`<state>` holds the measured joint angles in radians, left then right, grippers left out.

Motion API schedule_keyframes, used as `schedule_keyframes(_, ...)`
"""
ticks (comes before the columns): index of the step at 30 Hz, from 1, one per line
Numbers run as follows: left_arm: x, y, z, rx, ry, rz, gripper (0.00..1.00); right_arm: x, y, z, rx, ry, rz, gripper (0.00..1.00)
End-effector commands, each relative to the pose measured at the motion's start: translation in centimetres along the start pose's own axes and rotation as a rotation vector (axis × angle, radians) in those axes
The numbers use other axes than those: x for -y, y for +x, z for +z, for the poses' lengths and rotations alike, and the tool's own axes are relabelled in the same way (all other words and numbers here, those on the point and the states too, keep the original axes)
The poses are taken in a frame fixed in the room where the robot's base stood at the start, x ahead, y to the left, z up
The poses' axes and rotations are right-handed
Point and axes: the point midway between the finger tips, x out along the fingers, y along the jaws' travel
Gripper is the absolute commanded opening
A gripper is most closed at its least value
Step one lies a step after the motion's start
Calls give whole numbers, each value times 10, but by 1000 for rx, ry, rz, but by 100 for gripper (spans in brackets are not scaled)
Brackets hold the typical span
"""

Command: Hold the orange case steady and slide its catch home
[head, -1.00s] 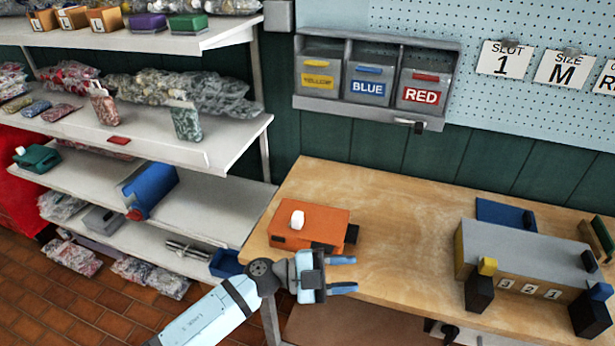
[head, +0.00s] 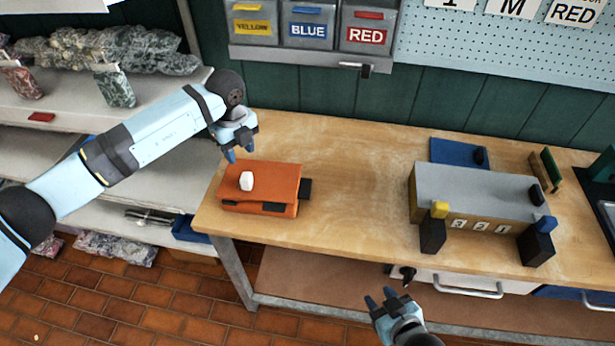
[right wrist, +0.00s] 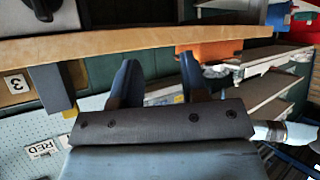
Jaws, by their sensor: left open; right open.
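The orange case (head: 270,181) lies on the left end of the wooden table, with a white knob (head: 246,181) on top and dark parts on its front. A black block (head: 305,189) stands out from its right side; I cannot tell whether it is the catch. My left gripper (head: 240,154) is open and empty just above and behind the case's back left edge. My right gripper (head: 380,299) is open and empty in front of the table's front edge. In the right wrist view, its fingers (right wrist: 155,85) are spread, and the orange case (right wrist: 210,50) shows beyond.
A grey-topped box (head: 478,190) numbered 3 2 1, with black posts, stands on the right of the table (head: 350,160). A blue plate (head: 457,152) lies behind it. The tabletop between case and box is clear. Shelves (head: 150,120) stand at left.

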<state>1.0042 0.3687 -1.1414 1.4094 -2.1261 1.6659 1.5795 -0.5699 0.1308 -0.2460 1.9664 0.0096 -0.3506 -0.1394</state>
Motion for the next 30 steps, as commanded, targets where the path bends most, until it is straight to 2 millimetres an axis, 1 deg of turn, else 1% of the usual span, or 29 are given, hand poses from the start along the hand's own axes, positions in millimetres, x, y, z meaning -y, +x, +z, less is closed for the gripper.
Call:
schedule_keyframes(1,0,0,0,-1,1,-1,43,-1,13,-12,-32,-70,4,40)
schedule_keyframes(5,0,0,0,-2,1,-1,43,1,51,-49,-133,-340,28,40)
schedule_keyframes(6,0,0,0,-2,1,-2,43,1,63,-64,-167,-436,42,40)
schedule_keyframes(8,0,0,-1,-2,2,-2,43,2,81,-86,-218,-580,69,40)
schedule_keyframes(9,0,0,-1,-2,2,-2,43,3,92,-100,-250,-675,90,40)
schedule_keyframes(11,0,0,-1,-3,2,-2,43,4,107,-123,-295,-817,128,40)
schedule_keyframes(12,0,0,-1,-3,2,-2,43,5,117,-138,-322,-906,155,40)
schedule_keyframes(15,0,0,-1,-3,2,-2,43,8,136,-172,-380,-1107,227,40)
schedule_keyframes(18,0,0,-1,-3,2,-2,43,11,149,-200,-420,-1264,293,40)
schedule_keyframes(21,0,0,-1,-3,2,-2,43,13,157,-219,-444,-1372,343,40)
schedule_keyframes(24,0,0,-1,-3,2,-2,43,14,162,-228,-454,-1433,371,40)
schedule_keyframes(27,0,0,-1,-3,2,-2,43,15,165,-227,-458,-1455,381,40)
schedule_keyframes(30,0,0,-1,-3,2,-2,43,16,171,-217,-456,-1456,380,40)
